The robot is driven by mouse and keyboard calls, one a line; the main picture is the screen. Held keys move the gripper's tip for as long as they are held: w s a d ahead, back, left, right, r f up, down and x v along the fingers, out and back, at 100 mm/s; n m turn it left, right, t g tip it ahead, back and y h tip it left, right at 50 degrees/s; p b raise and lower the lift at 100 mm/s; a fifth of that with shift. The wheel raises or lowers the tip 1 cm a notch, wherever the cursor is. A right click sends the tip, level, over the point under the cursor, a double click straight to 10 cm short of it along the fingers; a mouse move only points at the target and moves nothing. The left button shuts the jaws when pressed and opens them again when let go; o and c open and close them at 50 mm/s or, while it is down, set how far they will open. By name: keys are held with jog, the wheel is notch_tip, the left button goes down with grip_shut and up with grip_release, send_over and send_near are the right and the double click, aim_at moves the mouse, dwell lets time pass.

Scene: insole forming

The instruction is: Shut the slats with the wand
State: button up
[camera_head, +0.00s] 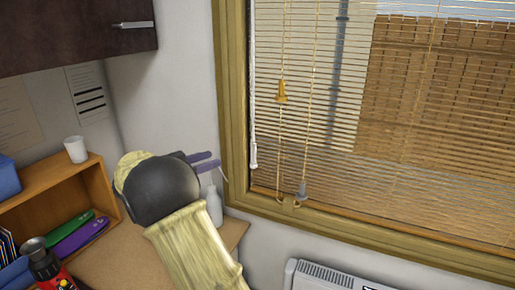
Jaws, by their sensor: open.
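The window blind (440,130) hangs in a wooden frame at the right. Its thin slats stand apart and the outside shows between them. The wand (253,110) is a thin white rod hanging straight down at the blind's left edge, with a thicker lower end. My gripper (213,160) is left of the wand's lower end, apart from it in the picture, with its two purple fingers pointing right. The fingers are open, with nothing seen between them. My dark wrist hides part of the wall and desk behind it.
A white bottle (214,206) stands on the desk (120,258) below my gripper. A heater (330,276) is under the window.

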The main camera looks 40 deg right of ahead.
aim_at(252, 147)
jog(key=shift+d, duration=0.1)
jog(key=d+p, duration=0.5)
jog(key=d, duration=1.1)
jog(key=shift+s+d+r, duration=0.1)
jog(key=shift+d, duration=0.55)
grip_shut()
